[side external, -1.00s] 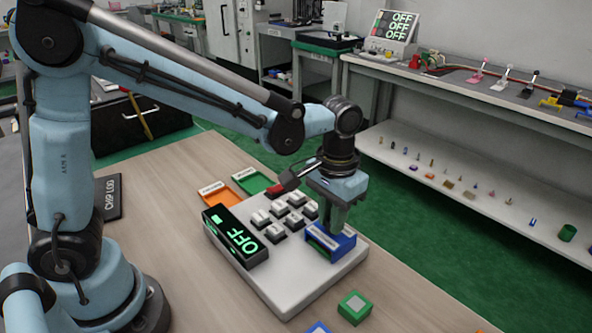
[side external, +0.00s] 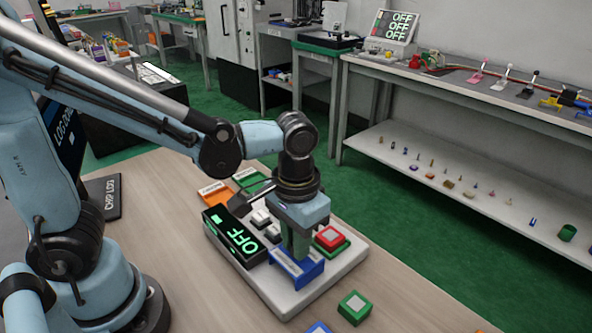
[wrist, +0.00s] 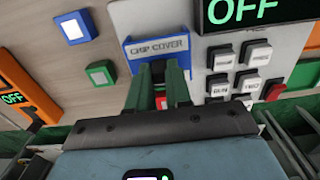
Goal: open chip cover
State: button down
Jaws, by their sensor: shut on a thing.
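The blue chip cover (side external: 311,276) sits at the front right of the white panel (side external: 345,268). A red and green chip (side external: 328,237) lies uncovered on the panel just behind it. My gripper (side external: 296,256) points down and is shut on the cover. In the wrist view, the blue cover (wrist: 130,65) carries a "CHIP COVER" label, and the green fingers of my gripper (wrist: 163,72) meet it. Part of the red chip (wrist: 161,102) shows between the fingers there. The inner side of the cover is hidden.
A display (side external: 236,238) reading OFF stands at the panel's left, beside several keys (side external: 262,217). A loose green block (side external: 354,307) and a blue block (side external: 318,328) lie on the table in front.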

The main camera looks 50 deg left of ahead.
jog(key=c, duration=1)
grip_release()
jog(key=shift+c, duration=0.2)
notch_tip(320, 180, up, 12)
jog(key=shift+r, duration=0.1)
jog(key=a+f+t, duration=0.6)
jog(key=a+t, duration=0.1)
jog(key=a, duration=0.4)
jog(key=shift+w+a+f, duration=0.15)
jog(key=shift+w+a, duration=0.15)
